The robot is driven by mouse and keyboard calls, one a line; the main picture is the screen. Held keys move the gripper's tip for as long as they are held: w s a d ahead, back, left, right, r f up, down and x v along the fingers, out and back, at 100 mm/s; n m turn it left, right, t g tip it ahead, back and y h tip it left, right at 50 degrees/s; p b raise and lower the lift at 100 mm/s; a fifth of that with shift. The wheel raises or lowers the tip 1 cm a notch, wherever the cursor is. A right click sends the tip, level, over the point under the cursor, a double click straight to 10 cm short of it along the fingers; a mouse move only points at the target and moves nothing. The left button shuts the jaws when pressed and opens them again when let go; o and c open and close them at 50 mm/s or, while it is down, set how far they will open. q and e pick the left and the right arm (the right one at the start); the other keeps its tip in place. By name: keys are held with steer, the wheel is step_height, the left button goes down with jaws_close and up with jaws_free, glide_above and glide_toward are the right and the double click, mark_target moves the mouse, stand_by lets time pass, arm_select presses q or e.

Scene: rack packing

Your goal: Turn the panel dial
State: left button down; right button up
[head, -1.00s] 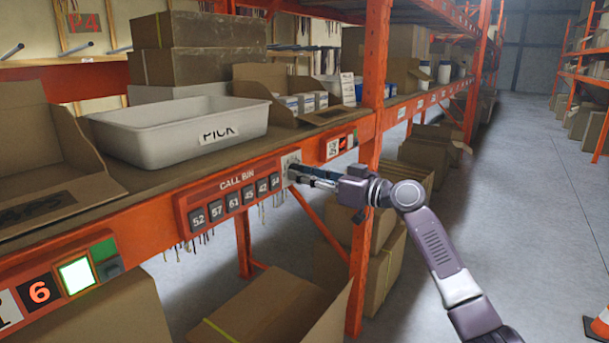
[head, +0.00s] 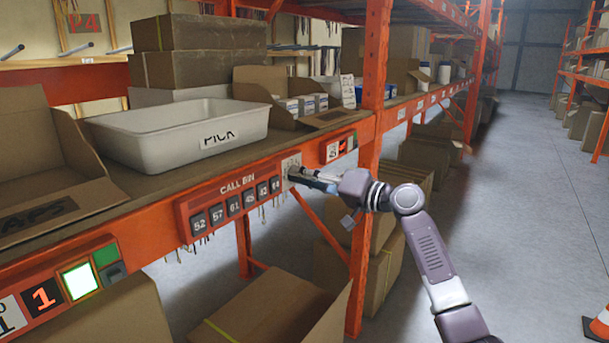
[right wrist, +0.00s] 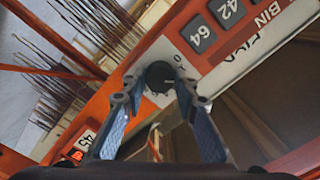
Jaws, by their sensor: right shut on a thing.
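The dial (right wrist: 159,76) is a dark round knob on a pale plate (head: 290,162) at the right end of the CALL BIN panel (head: 236,192). My right gripper (head: 293,174) reaches it from the right. In the right wrist view my right gripper (right wrist: 160,88) has its two fingers on either side of the dial, shut on it. In the head view the fingers largely hide the dial. My left gripper is not in view.
The panel has several numbered dark buttons and sits on an orange shelf beam. A white PICK bin (head: 180,130) and open cardboard boxes stand on the shelf above. An orange upright (head: 371,120) is close behind my right wrist.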

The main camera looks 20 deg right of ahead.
steer(key=shift+m+p, duration=0.4)
steer(key=shift+m, duration=0.7)
steer(key=o, duration=1.2)
steer(key=shift+d, duration=0.1)
steer(key=shift+c, duration=0.2)
steer(key=v, duration=1.2)
steer(key=shift+w+f, duration=0.1)
steer(key=shift+f, duration=0.05)
